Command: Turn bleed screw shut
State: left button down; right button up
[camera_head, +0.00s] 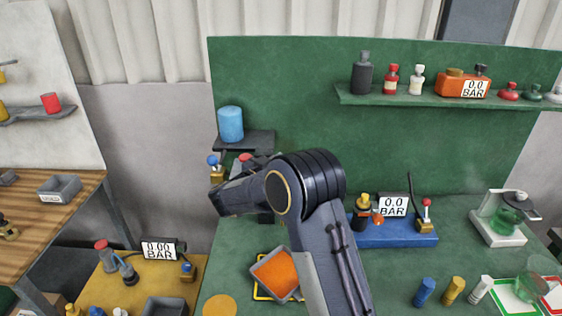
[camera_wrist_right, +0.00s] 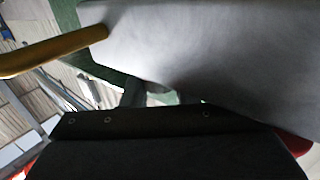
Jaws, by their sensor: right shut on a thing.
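My right arm rises from the bottom of the head view and bends left. Its dark end, with my right gripper (camera_head: 228,197), is over the left part of the green bench. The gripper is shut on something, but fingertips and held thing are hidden. A brass fitting with a blue knob (camera_head: 213,161) stands just behind that end, and a red cap (camera_head: 246,157) shows above it. I cannot tell which part is the bleed screw. In the right wrist view a large grey surface and a dark block (camera_wrist_right: 160,145) fill most of the picture. My left gripper is not in view.
A blue cylinder (camera_head: 231,124) stands on a small dark shelf behind. An orange-lined tray (camera_head: 259,266) lies left of the arm. A yellow rod (camera_wrist_right: 50,52) crosses the wrist view.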

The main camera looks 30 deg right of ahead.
jog(key=o, duration=1)
jog(key=shift+c, duration=0.2)
jog(key=shift+s+a, duration=0.1)
jog(key=shift+a, duration=0.2)
jog(key=b+v, duration=0.2)
jog(key=v, duration=0.5)
